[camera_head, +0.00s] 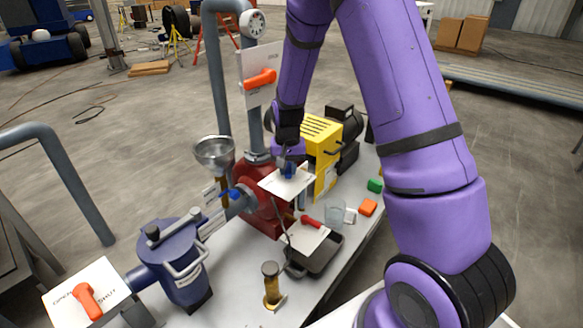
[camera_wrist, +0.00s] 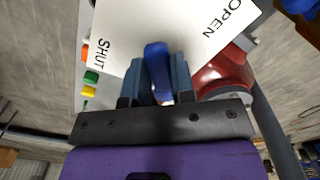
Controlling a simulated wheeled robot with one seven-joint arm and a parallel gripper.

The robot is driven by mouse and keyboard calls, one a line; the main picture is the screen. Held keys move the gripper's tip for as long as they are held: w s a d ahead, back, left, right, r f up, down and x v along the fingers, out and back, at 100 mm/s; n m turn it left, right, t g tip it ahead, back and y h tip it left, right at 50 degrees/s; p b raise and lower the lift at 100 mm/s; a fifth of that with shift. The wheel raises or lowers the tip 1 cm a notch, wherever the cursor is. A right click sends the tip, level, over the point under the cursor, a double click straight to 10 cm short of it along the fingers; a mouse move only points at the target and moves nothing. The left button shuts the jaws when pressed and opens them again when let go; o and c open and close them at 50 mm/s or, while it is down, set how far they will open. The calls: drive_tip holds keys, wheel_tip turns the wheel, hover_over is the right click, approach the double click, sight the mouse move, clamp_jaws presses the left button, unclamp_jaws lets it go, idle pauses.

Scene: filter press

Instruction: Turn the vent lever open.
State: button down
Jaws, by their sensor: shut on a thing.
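The blue lever (camera_wrist: 156,62) is on a white plate (camera_wrist: 200,28) printed OPEN at the upper right and SHUT at the left in the wrist view. My gripper (camera_wrist: 157,70) is shut on this lever, with one finger on each side. The lever points up in the wrist view, between the two words. In the head view my gripper (camera_head: 288,163) comes down onto the plate (camera_head: 272,182) from above. The lever's blue (camera_head: 289,171) shows just below the fingers, and much of it is hidden there.
A red housing (camera_head: 262,208) stands below the plate. A funnel (camera_head: 214,152) is at its left and a yellow unit (camera_head: 322,135) behind. Orange levers sit on an upright plate (camera_head: 250,62) and a lower-left plate (camera_head: 62,290). A black tray (camera_head: 322,262) and a glass (camera_head: 335,213) stand nearby.

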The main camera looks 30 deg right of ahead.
drive_tip(key=shift+w+a+m, duration=0.3)
drive_tip(key=shift+w+m, duration=0.05)
drive_tip(key=shift+m, duration=1)
drive_tip(key=shift+w+a+m, duration=0.3)
drive_tip(key=shift+w+m, duration=0.05)
drive_tip(key=shift+m, duration=0.95)
drive_tip(key=shift+w+a+m, duration=0.3)
drive_tip(key=shift+w+m, duration=0.05)
drive_tip(key=shift+m, duration=1)
drive_tip(key=c, duration=1)
unclamp_jaws()
drive_tip(key=shift+o, duration=0.2)
wheel_tip(320, 180, up, 11)
